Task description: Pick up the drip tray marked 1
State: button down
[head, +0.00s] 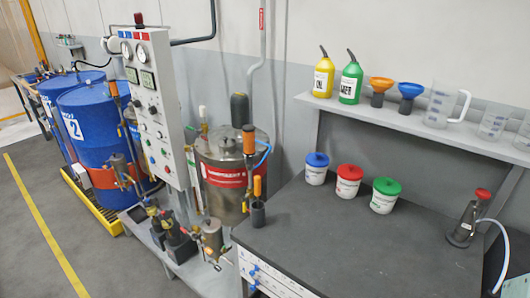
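I cannot make out a drip tray marked 1 in the head view. A blue drum (100,125) with a white number 2 stands at the left, with a second blue drum (62,88) behind it. Both drums stand on a yellow-edged pallet or tray (92,208), and I see no number on it. The area under the drum taps is small and partly hidden by fittings. My gripper is not in view.
A grey control panel (168,125) and a steel vessel with a red band (222,150) stand mid-left. The dark bench (350,245) carries several small items, including three lidded tubs. A shelf (400,120) holds bottles, funnels and jugs. Floor (35,245) at left is clear.

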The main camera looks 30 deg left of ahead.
aim_at(138, 214)
jog(key=u, duration=2.4)
jog(key=i+u, duration=0.35)
jog(key=i, duration=3.6)
jog(key=i+j+z, duration=0.15)
jog(key=i, duration=0.3)
jog(key=i+j+z, duration=0.15)
jog(key=i, duration=0.35)
